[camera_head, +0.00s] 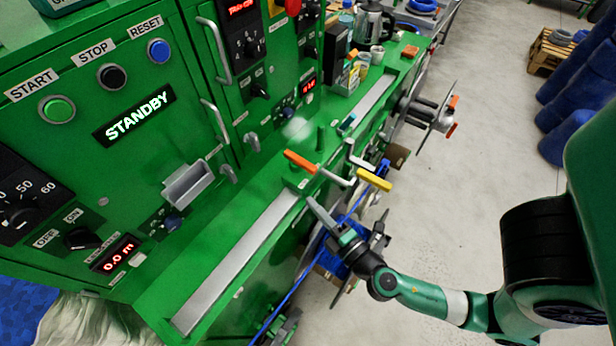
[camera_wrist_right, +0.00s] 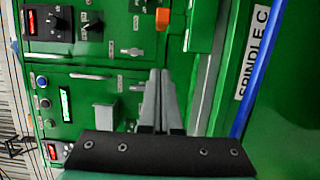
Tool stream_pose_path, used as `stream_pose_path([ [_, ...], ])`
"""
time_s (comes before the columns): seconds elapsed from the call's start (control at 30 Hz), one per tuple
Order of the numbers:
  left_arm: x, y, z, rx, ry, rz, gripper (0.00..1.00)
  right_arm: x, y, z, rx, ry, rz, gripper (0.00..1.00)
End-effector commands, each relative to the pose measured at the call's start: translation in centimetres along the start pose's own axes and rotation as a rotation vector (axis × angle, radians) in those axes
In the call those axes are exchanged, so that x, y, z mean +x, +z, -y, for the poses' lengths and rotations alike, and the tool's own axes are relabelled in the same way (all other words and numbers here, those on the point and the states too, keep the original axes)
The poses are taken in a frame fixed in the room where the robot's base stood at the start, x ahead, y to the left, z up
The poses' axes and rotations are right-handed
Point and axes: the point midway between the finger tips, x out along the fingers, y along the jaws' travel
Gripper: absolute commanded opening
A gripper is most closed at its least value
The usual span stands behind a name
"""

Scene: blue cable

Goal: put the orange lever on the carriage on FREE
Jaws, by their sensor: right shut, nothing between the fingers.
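The orange lever (camera_head: 300,162) sits on the green machine's ledge near the centre of the head view. Its orange grip points to the upper left. A small white label beside it is too small to read. In the right wrist view an orange piece (camera_wrist_right: 162,19), likely the same lever, shows near the top edge, ahead of the fingertips. My right gripper (camera_head: 312,201) is shut and empty, just below the lever in the head view and apart from it. Its two fingers also show pressed together in the right wrist view (camera_wrist_right: 160,73). My left gripper is not in view.
A yellow lever (camera_head: 374,179) and a grey crank handle (camera_head: 362,158) stand close to the right of the orange lever. A blue cable (camera_head: 292,292) runs along the machine's front. The floor (camera_head: 450,190) to the right is open.

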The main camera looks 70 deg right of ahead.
Motion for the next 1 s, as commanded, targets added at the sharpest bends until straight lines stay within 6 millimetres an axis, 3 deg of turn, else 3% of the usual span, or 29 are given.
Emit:
stream_pose_path([
  [0.3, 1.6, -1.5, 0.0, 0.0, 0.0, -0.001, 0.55, 6.8, 0.4, -0.4, 0.002, 0.002, 0.006, 0.0],
  [0.6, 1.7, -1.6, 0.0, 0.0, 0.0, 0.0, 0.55, 7.3, 3.7, -0.1, 0.001, 0.001, 0.003, 0.0],
  [1.0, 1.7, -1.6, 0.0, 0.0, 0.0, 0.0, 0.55, 7.4, 3.9, -0.1, 0.002, 0.001, -0.002, 0.0],
])
